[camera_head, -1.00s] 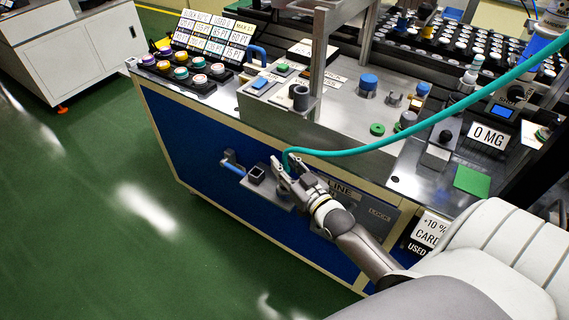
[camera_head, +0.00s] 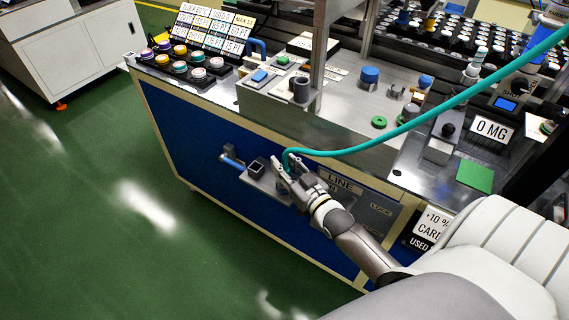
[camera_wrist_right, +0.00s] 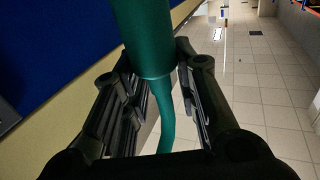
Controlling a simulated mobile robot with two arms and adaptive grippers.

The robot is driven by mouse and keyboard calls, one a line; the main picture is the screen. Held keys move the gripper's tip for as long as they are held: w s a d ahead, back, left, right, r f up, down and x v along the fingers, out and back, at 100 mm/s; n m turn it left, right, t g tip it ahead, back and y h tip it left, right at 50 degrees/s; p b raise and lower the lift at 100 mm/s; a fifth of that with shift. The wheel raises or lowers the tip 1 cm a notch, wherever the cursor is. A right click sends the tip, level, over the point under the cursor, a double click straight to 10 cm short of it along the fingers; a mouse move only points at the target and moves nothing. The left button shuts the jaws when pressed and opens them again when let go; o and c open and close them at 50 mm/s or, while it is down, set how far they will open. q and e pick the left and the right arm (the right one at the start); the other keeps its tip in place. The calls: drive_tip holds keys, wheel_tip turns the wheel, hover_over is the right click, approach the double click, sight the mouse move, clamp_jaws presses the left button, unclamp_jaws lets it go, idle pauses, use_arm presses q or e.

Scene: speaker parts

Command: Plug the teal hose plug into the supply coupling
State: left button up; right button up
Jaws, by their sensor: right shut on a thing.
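The teal hose plug (camera_wrist_right: 145,40) is a thick cylinder between the two dark fingers of my right gripper (camera_wrist_right: 160,75) in the wrist view. It narrows into a thin teal hose (camera_wrist_right: 167,110). In the head view the right gripper (camera_head: 284,168) is shut on the plug at the blue front of the bench. The hose (camera_head: 400,127) loops from it up to the upper right. A small grey shelf (camera_head: 268,184) with a dark square block (camera_head: 256,167) juts from the front, just left of the fingers. I cannot make out the supply coupling; the gripper may hide it. My left gripper is not in view.
A blue-handled lever (camera_head: 232,162) sticks out left of the shelf. The plate marked LINE (camera_head: 340,184) is right of the gripper. Above is the metal bench top (camera_head: 345,108) with several parts. The green floor (camera_head: 90,220) on the left is clear.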

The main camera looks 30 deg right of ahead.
drive_tip(key=o, duration=1.1)
drive_tip(key=shift+s, duration=0.1)
drive_tip(key=shift+s+f, duration=0.1)
drive_tip(key=shift+s, duration=0.15)
drive_tip(key=s, duration=1.1)
drive_tip(key=shift+s, duration=0.2)
